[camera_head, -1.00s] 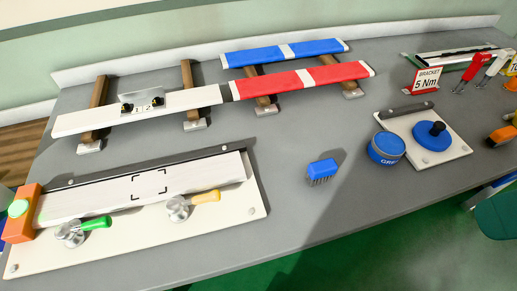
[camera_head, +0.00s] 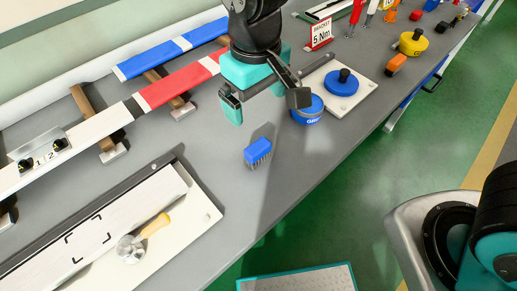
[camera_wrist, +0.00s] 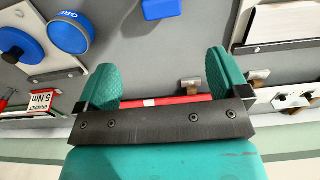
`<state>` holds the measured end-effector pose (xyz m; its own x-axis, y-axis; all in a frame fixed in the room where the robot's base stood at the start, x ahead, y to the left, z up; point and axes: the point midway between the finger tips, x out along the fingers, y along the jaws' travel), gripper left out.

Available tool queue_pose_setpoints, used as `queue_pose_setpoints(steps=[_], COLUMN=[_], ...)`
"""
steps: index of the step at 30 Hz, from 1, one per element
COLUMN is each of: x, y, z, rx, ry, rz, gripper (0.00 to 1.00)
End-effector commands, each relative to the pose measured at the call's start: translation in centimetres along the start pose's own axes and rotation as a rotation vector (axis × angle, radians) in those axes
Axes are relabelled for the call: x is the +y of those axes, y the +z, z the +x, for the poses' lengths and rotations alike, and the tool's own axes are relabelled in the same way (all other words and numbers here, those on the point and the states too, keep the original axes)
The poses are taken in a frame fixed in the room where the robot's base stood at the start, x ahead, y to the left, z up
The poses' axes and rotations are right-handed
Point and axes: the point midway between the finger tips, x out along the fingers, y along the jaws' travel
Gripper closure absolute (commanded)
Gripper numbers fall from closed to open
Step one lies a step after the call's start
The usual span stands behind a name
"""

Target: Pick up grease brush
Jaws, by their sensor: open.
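The grease brush (camera_head: 258,150) has a blue block on top and dark bristles beneath. It stands bristles down on the grey bench. In the wrist view, its blue top (camera_wrist: 163,9) shows at the upper edge, cut off by the frame, beyond my fingertips. My gripper (camera_head: 267,105) hangs over the bench, behind the brush in the head view, and is apart from it. Its teal-padded fingers are spread, with nothing held between them; the wrist view (camera_wrist: 165,78) shows the same wide gap.
A blue grease tin (camera_head: 307,112) stands close to my right finger, beside a white plate (camera_head: 358,98) with a blue knob. The red-and-white profile (camera_head: 180,84) lies behind. A white fixture plate (camera_head: 200,220) is at left. The bench is clear around the brush.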

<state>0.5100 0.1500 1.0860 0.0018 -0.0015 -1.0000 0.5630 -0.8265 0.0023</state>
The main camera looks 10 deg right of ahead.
Motion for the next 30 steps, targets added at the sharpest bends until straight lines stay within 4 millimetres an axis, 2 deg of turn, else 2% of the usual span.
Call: queue_pose_setpoints(steps=[6, 12, 20, 30], x=[0.2, 0.2, 0.1, -0.3], y=[0.3, 0.2, 0.3, 0.3], z=[5.1, 8.8, 10.6, 14.8], rx=[-0.010, -0.005, -0.004, -0.002], ry=[0.000, -0.001, -0.002, -0.002], rz=[0.004, 0.005, 0.004, 0.003], gripper=[0.06, 0.06, 0.06, 0.06])
